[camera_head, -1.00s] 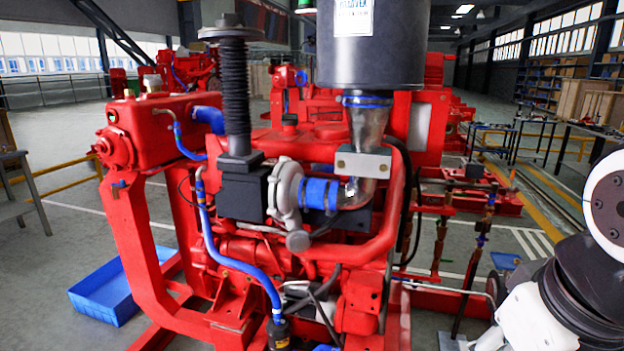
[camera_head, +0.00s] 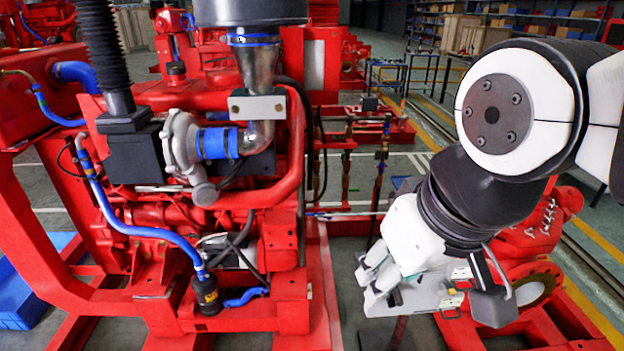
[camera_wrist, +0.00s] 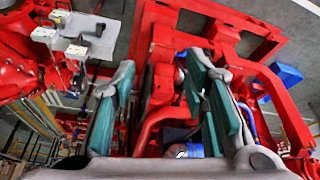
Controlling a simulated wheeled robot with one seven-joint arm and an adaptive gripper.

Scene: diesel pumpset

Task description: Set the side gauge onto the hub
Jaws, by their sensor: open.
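My gripper (camera_wrist: 162,65) is open in the wrist view. Its two teal-padded fingers stand apart with nothing between them. In the head view my wrist hangs at the right, and the fingers are partly hidden. Small pale blocks with yellow marks (camera_wrist: 46,35) sit on a grey plate (camera_wrist: 100,42) left of the fingers; I cannot tell which is the side gauge. The plate also shows below my wrist in the head view (camera_head: 412,299). A red pump casing with a round flange (camera_head: 537,290) stands at the right; the hub itself is not clearly distinguishable.
The red diesel engine (camera_head: 225,220) with its turbocharger (camera_head: 183,145) and blue hoses fills the left and middle. A red base frame (camera_head: 325,300) runs along the floor. A blue bin (camera_wrist: 287,75) lies beyond it.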

